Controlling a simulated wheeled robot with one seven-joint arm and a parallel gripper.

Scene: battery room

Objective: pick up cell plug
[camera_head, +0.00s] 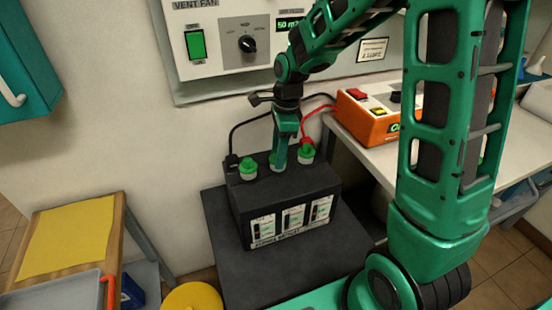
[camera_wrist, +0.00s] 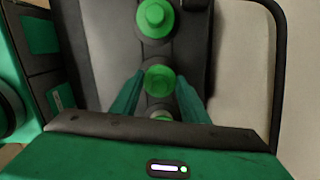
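A black battery (camera_head: 285,200) stands on a dark stand, with green-topped cell plugs in a row along its top. One plug (camera_head: 248,169) is at the left and another (camera_head: 306,153) at the right. The middle plug is mostly hidden behind my gripper (camera_head: 279,163) in the head view. In the wrist view, the middle plug (camera_wrist: 159,78) lies between the two green fingertips of my gripper (camera_wrist: 160,82), with small gaps on both sides. My gripper looks open. Another plug (camera_wrist: 156,17) is above it in that view, and a third (camera_wrist: 161,115) shows partly below.
An orange charger (camera_head: 368,120) sits on a bench at the right, with red and black cables reaching the battery. A wall panel (camera_head: 230,45) is close behind my arm. A wooden-topped cart (camera_head: 114,230) with yellow cloth and tray stands left.

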